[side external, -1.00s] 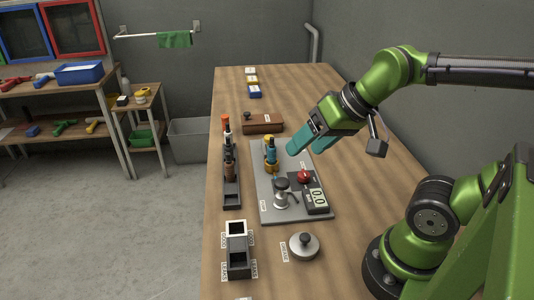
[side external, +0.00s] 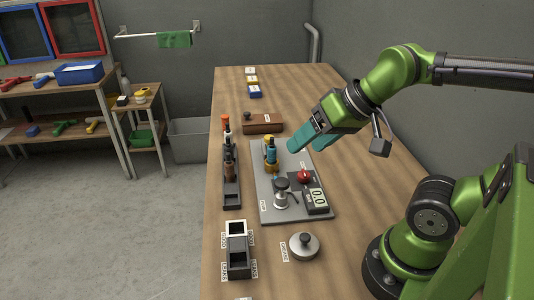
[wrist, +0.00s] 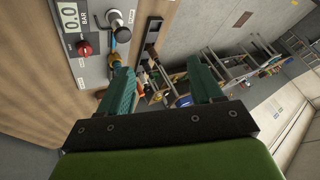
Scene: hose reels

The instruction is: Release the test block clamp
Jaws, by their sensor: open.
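The test block is on a grey plate (side external: 262,205) on the wooden bench. A brass and blue fitting (side external: 271,156) stands upright toward the plate's far end; I cannot tell how the clamp grips it. A silver post with a lever (side external: 284,193) stands nearer, beside a red knob (side external: 304,176) and a gauge reading 0.0 (side external: 317,198). The gauge also shows in the wrist view (wrist: 71,19), with the red knob (wrist: 84,47). My gripper (side external: 306,144) is open and empty, with teal fingers, above and right of the plate's far end, apart from the fitting.
A dark rack (side external: 231,185) with several upright fittings stands left of the plate. A two-bin box (side external: 238,257) and a round metal lid (side external: 304,246) are nearer. A brown box (side external: 262,123) lies beyond the plate. The bench right of the plate is clear.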

